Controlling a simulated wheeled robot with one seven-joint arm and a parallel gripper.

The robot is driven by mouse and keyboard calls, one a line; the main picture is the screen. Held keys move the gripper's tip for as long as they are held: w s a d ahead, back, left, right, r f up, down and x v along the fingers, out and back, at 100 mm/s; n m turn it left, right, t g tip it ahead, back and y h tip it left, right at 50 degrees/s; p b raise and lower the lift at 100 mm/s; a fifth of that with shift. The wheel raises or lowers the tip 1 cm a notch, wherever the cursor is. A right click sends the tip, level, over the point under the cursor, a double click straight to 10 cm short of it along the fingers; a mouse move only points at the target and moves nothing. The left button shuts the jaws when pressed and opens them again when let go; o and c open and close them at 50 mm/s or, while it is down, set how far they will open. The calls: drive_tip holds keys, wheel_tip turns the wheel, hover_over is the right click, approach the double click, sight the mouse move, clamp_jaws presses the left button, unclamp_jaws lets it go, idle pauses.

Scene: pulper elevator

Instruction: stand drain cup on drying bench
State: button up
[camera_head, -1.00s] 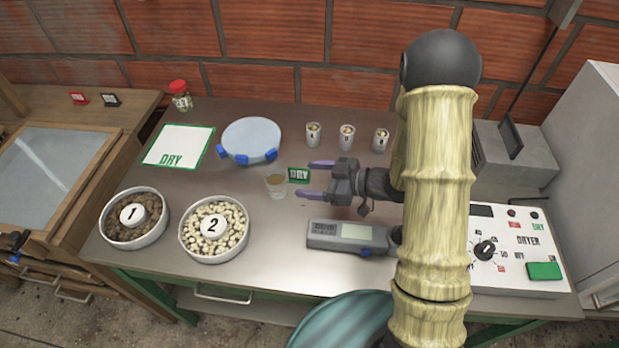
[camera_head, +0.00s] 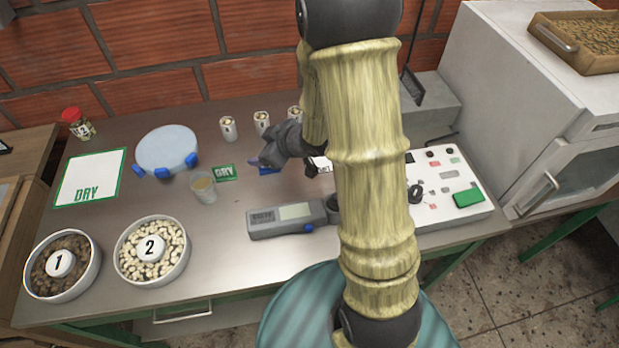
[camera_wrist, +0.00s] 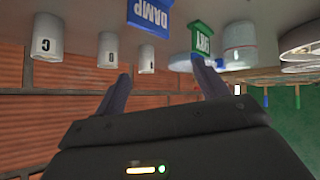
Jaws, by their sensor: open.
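A small clear cup (camera_head: 203,187) with amber contents stands upright on the steel bench top (camera_head: 210,245), left of a green DRY card (camera_head: 224,172). I take it for the drain cup. It also shows in the wrist view (camera_wrist: 238,45), where the picture is upside down. My gripper (camera_head: 262,163) is open and empty, right of the cup and apart from it, near a blue card partly hidden by the gripper. I cannot tell which surface is the drying bench.
A white DRY mat (camera_head: 90,180) and a round pale-blue dish (camera_head: 167,149) are at the left. Bowls 1 (camera_head: 62,266) and 2 (camera_head: 152,250) are in front. Several small labelled cups (camera_head: 228,129) stand behind. A grey meter (camera_head: 287,217) and dryer panel (camera_head: 462,178) lie right.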

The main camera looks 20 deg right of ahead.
drive_tip(key=s+d+r+m+g+h, duration=0.2)
drive_tip(key=s+d+r+m+h, duration=0.1)
drive_tip(key=s+d+m+h, duration=0.3)
drive_tip(key=s+r+m+g, duration=0.1)
drive_tip(key=s+m+g, duration=0.2)
drive_tip(key=s, duration=0.7)
drive_tip(key=shift+s+r+g, duration=0.25)
drive_tip(key=shift+r+g, duration=0.05)
drive_tip(key=shift+r, duration=0.05)
drive_tip(key=shift+a, duration=0.1)
